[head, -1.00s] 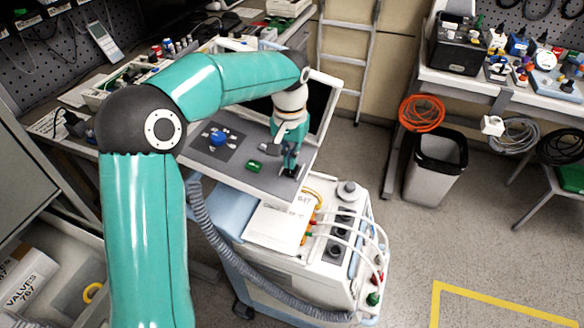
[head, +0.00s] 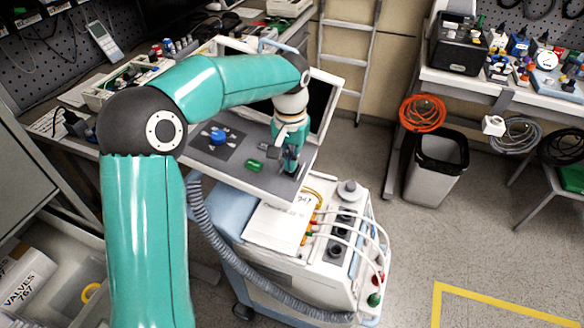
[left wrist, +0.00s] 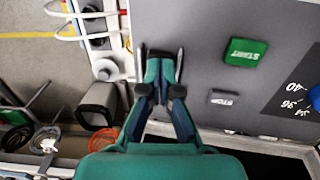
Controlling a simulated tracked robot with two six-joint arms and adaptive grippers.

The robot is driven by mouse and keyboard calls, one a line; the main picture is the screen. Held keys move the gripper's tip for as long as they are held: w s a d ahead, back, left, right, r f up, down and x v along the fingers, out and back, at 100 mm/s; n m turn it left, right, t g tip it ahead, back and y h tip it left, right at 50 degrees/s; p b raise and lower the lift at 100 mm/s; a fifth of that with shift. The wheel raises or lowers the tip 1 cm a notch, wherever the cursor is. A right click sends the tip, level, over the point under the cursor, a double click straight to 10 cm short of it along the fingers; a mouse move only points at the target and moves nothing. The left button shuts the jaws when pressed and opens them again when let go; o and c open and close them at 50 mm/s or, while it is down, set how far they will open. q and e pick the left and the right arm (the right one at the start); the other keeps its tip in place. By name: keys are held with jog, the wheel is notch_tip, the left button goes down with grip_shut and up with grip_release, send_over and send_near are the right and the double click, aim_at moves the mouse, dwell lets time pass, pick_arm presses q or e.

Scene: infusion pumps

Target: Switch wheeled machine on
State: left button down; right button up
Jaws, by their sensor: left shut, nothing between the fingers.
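The wheeled machine has a grey top panel (head: 225,176) with a blue knob (head: 219,138) and a green button (head: 254,166). The numbered dial plate (left wrist: 296,96) shows at the right edge. My left gripper (head: 289,164) is shut and empty, pointing down at the panel's right end. In the left wrist view the left gripper (left wrist: 160,66) is left of both buttons. Dark narrow shapes flank its fingertips; whatever lies under them is hidden. My right gripper is out of view.
A screen (head: 322,104) stands behind the panel. White hoses (head: 352,232) and a paper (head: 276,226) are on the machine's lower deck. A bin (head: 437,165) and an orange cable coil (head: 422,113) are to the right. Open floor lies at front right.

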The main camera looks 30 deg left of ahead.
pick_arm(q)
jog(key=shift+f+b, duration=0.4)
jog(key=shift+f, duration=0.25)
dwell(0.3)
notch_tip(320, 180, up, 7)
jog(key=p, duration=0.6)
jog(key=shift+s, duration=0.1)
dwell(0.5)
